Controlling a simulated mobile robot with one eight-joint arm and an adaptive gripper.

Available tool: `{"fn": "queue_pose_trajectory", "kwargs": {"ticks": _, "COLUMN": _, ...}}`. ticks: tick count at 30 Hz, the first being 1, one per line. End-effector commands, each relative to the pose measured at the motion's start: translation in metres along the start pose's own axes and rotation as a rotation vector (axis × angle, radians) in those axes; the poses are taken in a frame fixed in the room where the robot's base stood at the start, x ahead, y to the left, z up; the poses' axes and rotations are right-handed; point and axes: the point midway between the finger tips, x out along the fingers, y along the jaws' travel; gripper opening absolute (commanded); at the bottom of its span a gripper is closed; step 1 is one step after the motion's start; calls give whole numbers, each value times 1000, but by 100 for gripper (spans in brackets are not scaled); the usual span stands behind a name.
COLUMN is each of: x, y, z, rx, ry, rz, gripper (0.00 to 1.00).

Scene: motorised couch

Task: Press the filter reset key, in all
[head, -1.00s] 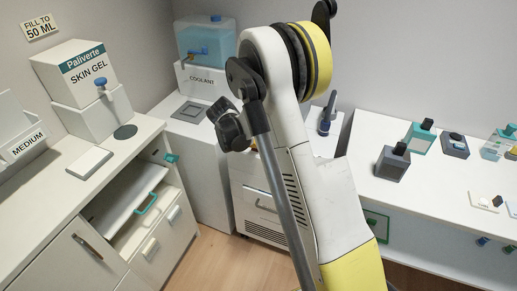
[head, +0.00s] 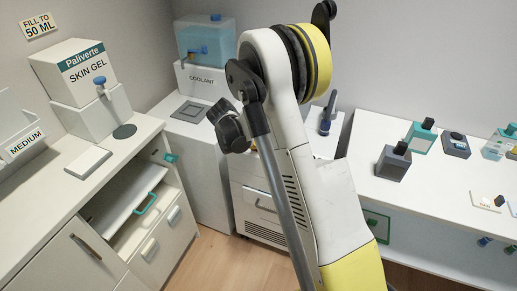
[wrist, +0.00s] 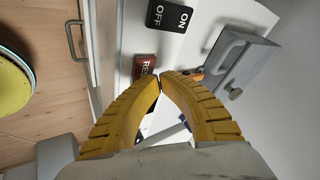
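A reddish-brown key (wrist: 143,67) with white letters starting "RE" sits on a white surface in the wrist view; the rest of its label is hidden by my fingers. My gripper (wrist: 160,77) has two yellow ribbed fingers whose tips meet, with nothing visible between them. The tips lie right beside the key in the picture; I cannot tell whether they touch it. A black ON/OFF rocker (wrist: 169,14) is near the key, toward the top. In the head view my arm hides the gripper and the key.
A grey box with a handle (wrist: 232,65) stands right of the key. A metal drawer handle (wrist: 74,40) is at the left. In the head view a coolant tank (head: 208,40), a left counter with a skin gel box (head: 75,72), an open drawer (head: 125,205) and a right bench (head: 435,185) surround my arm.

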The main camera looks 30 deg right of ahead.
Motion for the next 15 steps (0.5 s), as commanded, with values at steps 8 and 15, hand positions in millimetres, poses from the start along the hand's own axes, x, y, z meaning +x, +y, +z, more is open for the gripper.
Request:
{"fn": "queue_pose_trajectory", "kwargs": {"ticks": 8, "x": 2, "y": 1, "z": 1, "rx": 0, "ry": 0, "rz": 0, "gripper": 0}}
{"fn": "queue_pose_trajectory", "kwargs": {"ticks": 15, "x": 5, "y": 3, "z": 3, "rx": 0, "ry": 0, "rz": 0, "gripper": 0}}
